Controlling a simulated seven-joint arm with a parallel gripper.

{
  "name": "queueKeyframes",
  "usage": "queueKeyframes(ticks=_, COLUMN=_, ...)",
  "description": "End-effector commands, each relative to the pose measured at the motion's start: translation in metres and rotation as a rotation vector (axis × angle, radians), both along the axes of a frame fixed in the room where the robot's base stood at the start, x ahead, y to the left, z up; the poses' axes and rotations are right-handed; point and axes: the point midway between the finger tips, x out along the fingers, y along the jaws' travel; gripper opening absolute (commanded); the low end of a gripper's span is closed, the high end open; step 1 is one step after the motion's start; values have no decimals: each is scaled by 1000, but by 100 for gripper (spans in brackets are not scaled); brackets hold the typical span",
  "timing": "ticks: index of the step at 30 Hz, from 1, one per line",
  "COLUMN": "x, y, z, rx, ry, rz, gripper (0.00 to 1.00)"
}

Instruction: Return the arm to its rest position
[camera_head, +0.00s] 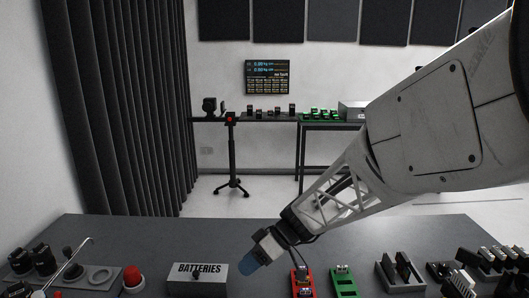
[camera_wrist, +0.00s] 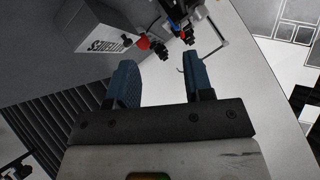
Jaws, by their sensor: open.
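My gripper (camera_head: 252,274) hangs over the near middle of the grey table (camera_head: 300,232) in the head view, between the batteries box and a red holder. My white arm reaches in from the right. In the wrist view my gripper (camera_wrist: 162,82) shows two blue fingers set apart, with nothing between them. I cannot tell from the head view how far the fingertips are above the table.
A white box labelled BATTERIES (camera_head: 197,278) and a red button (camera_head: 133,277) stand to the left. A red holder (camera_head: 302,281), a green holder (camera_head: 343,282) and dark racks (camera_head: 400,275) stand to the right. The table's middle back is clear.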

Motion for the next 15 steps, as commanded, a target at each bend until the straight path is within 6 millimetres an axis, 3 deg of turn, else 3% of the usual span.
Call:
queueKeyframes(ticks=6, x=-41, y=-43, z=29, rx=-208, ry=89, rz=-143, gripper=47)
queueKeyframes(ticks=15, x=-97, y=-102, z=56, rx=-470, ry=165, rz=-417, gripper=47)
